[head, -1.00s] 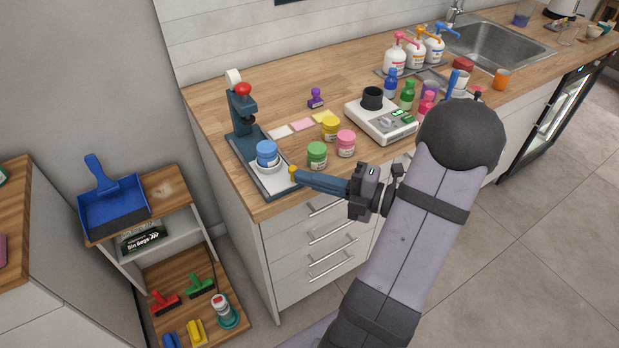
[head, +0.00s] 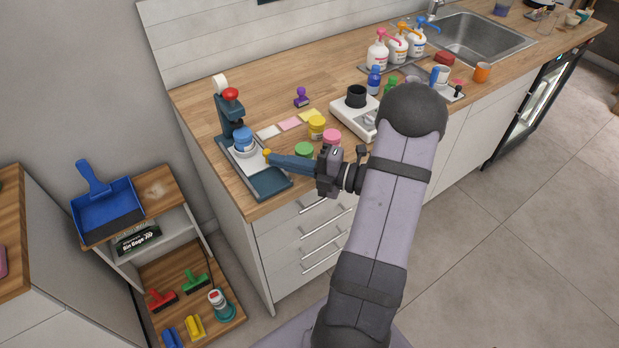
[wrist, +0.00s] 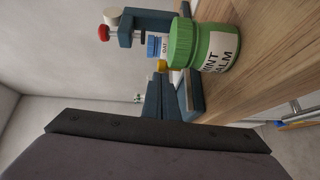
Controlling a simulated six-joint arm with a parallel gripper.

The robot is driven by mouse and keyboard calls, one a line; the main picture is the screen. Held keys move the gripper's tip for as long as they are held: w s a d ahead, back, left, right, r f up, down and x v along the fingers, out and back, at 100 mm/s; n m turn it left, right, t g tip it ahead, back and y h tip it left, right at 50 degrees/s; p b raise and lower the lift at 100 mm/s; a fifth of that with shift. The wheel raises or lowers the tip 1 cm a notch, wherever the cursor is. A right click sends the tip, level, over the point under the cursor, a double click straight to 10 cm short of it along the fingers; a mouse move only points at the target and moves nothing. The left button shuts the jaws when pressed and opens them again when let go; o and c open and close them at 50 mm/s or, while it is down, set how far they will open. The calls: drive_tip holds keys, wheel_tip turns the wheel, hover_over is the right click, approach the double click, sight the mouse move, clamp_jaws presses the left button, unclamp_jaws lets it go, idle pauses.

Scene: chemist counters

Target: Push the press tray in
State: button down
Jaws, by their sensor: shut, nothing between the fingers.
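The dark blue press (head: 231,107) with a red knob stands at the counter's left end. Its white tray (head: 256,166) lies on the dark blue base, well back toward the press column, with the base's front part (head: 271,183) bare. A blue-lidded jar (head: 243,140) sits in a holder on the tray, under the press head. A yellow knob (head: 267,154) shows at the tray's front. My gripper (head: 272,157) is shut and empty, its tips at the yellow knob. The wrist view shows the fingers (wrist: 162,78) reaching toward the knob; exact contact is hard to see.
A green jar (head: 304,150) stands close beside my gripper and looms large in the wrist view (wrist: 205,46). Yellow (head: 316,127) and pink (head: 332,137) jars stand near it. A scale (head: 350,117) is further right. The counter's front edge lies below my gripper.

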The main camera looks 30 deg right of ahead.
drive_tip(key=s+p, duration=0.2)
drive_tip(key=s, duration=0.2)
drive_tip(key=shift+s+r, duration=0.15)
drive_tip(key=f+b+v, duration=0.1)
drive_tip(key=b+v, duration=0.1)
drive_tip(key=v, duration=0.7)
drive_tip(key=w+a+r+n+g+p, duration=0.2)
drive_tip(key=a+r+n+p, duration=0.15)
drive_tip(key=r+p, duration=0.45)
drive_tip(key=w+a+r+n+g+p, duration=0.2)
drive_tip(key=a+r+n+p, duration=0.15)
drive_tip(key=r, duration=0.75)
drive_tip(key=s+d+f+n+g+h, duration=0.1)
drive_tip(key=d+f+n+g+h, duration=0.1)
drive_tip(key=d+f+n+h, duration=0.4)
wheel_tip(320, 180, down, 4)
drive_tip(key=d+n, duration=0.1)
drive_tip(key=n, duration=0.2)
drive_tip(key=shift+s+d+r+n, duration=0.15)
drive_tip(key=shift+s+r+n, duration=0.05)
drive_tip(key=shift+n, duration=0.1)
